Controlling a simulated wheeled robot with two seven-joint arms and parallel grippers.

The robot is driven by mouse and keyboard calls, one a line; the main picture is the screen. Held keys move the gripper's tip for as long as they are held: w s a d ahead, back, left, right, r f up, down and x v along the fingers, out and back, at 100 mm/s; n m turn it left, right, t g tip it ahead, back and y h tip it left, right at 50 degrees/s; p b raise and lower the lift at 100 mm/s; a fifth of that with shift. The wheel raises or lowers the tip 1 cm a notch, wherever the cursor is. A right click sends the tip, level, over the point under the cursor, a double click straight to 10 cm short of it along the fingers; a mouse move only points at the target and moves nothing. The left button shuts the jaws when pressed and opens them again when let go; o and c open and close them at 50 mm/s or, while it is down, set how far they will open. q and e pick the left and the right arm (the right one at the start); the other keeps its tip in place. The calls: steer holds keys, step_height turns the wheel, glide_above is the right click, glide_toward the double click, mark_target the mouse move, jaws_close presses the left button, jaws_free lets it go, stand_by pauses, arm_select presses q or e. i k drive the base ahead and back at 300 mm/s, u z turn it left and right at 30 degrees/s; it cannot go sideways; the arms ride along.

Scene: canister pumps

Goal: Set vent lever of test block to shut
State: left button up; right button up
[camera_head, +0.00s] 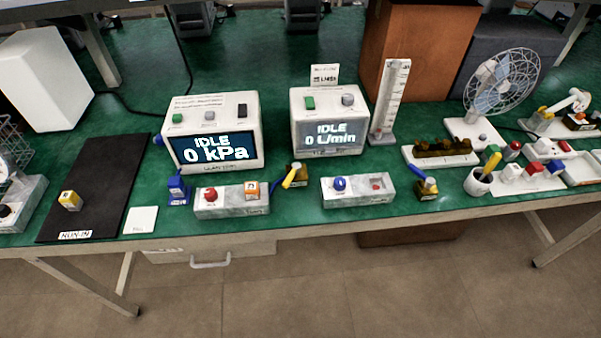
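A small brass-coloured block (299,169) with a yellow lever (289,179) stands between the two grey-white trays, in front of the meters. A second brass-coloured block (428,189) with a blue lever (418,173) stands right of the right tray. No readable label shows which one is the test block, and I cannot tell whether either lever is at shut. Neither of my grippers is in view.
A pressure meter (212,131) reads "IDLE 0 kPa"; a flow meter (330,119) reads "IDLE 0 L/min". The left tray (232,208) and right tray (357,201) stand near the front edge. A black mat (100,190) lies left. A fan (500,84) stands right.

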mark_target(295, 167)
steer(key=u, duration=0.5)
steer(key=k, duration=1.05)
steer(key=z, duration=0.75)
steer(key=i, duration=1.6)
steer(key=u, duration=0.45)
